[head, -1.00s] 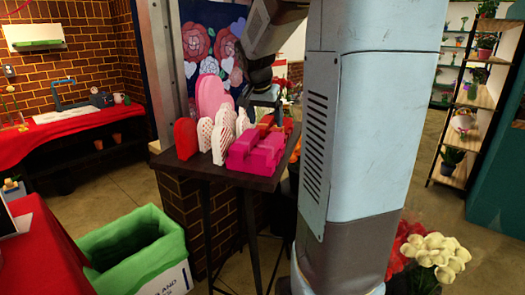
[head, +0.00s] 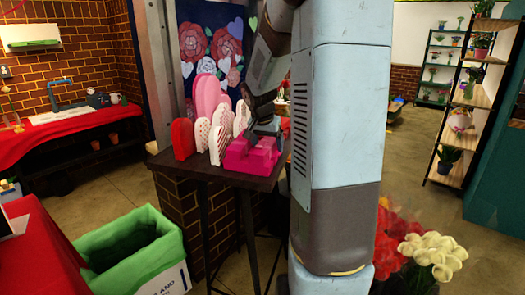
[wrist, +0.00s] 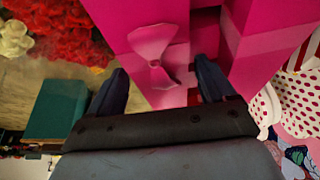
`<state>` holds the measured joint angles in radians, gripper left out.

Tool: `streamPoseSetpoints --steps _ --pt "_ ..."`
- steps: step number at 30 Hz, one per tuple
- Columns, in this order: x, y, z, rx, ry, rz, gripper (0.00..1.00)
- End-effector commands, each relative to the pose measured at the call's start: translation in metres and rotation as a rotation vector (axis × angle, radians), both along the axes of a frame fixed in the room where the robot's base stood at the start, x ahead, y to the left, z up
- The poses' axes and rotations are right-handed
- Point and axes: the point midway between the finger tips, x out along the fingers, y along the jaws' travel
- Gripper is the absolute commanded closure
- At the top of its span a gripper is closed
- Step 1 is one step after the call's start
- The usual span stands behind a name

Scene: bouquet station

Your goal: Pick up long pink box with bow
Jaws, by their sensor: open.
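Long pink boxes (head: 250,158) lie side by side on the dark table's front right part. In the wrist view, one pink box with a pale pink bow (wrist: 155,45) lies between the fingers of my gripper (wrist: 160,68). The left finger is beside its outer edge, and the right finger is at the dark gap next to the neighbouring pink box (wrist: 275,40). My gripper is open. In the head view my gripper (head: 266,128) is just above the boxes' back right end. I cannot tell whether the fingers touch the box.
Red, white-patterned and pink heart-shaped boxes (head: 213,120) stand upright close behind and left of the pink boxes. The dark table (head: 200,168) has a narrow edge. A green-lined bin (head: 95,235) stands at the front left, and cut flowers (head: 430,250) at the front right.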

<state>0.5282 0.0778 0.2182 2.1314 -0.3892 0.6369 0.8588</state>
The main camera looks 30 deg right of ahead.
Motion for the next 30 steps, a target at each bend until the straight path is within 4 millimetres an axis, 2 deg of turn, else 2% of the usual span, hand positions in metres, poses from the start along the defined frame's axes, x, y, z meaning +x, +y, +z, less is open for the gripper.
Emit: streamPoseSetpoints --steps 8,26,30 --pt "0.0006 -0.0004 -0.0016 0.000 -0.001 0.000 0.19" --pt "0.0006 0.0002 -0.0014 0.000 -0.001 0.001 0.76" --pt "0.0008 0.0003 -0.0013 -0.001 -0.001 0.002 0.77"
